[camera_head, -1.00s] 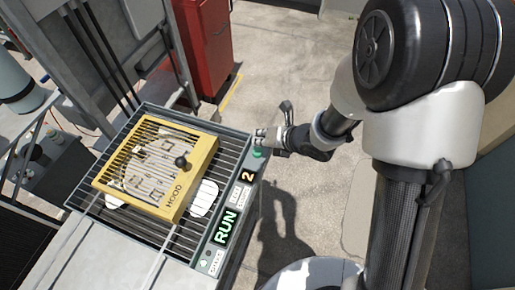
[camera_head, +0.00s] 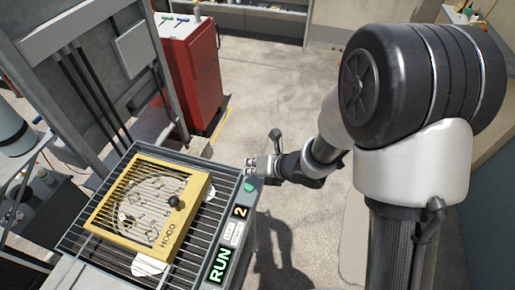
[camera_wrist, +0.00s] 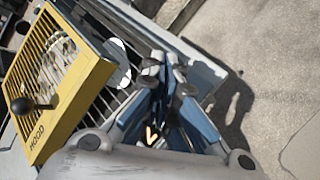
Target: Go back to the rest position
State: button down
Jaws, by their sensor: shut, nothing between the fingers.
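My gripper (camera_head: 262,166) is shut and empty. In the head view it is at the right edge of the condenser unit, close to the green button (camera_head: 249,187) on its control strip; I cannot tell whether it touches. In the wrist view my gripper (camera_wrist: 168,80) points over the unit's edge, and its fingers hide that part of the strip. The yellow hood (camera_head: 188,217), marked HOOD and with a black knob (camera_head: 176,202), lies on the unit's grille (camera_head: 100,215). It also shows in the wrist view (camera_wrist: 75,105). The strip has a lit RUN sign (camera_head: 219,263) and a 2 display (camera_head: 240,211).
A red cabinet (camera_head: 195,75) stands behind the unit. Grey framework (camera_head: 95,60) and pipes rise at the left. A wall panel (camera_head: 495,160) is at the far right. The concrete floor (camera_head: 265,90) behind my arm is clear.

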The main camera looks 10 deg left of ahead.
jog(key=w+d+r+m+t+h, duration=0.2)
jog(key=d+r+m+t+h, duration=0.35)
jog(key=d+r+m, duration=1.15)
jog(key=s+d+r+m+g+h, duration=0.3)
jog(key=s+d+r+m+h, duration=0.1)
jog(key=s+d+m, duration=0.8)
jog(key=s+a+m+g+y, duration=0.1)
jog(key=s+a+m+g, duration=0.1)
jog(key=s+m, duration=0.8)
jog(key=shift+s+a+r, duration=0.25)
jog(key=shift+s, duration=0.2)
jog(key=shift+a+y, duration=0.15)
jog(key=shift+y, duration=0.1)
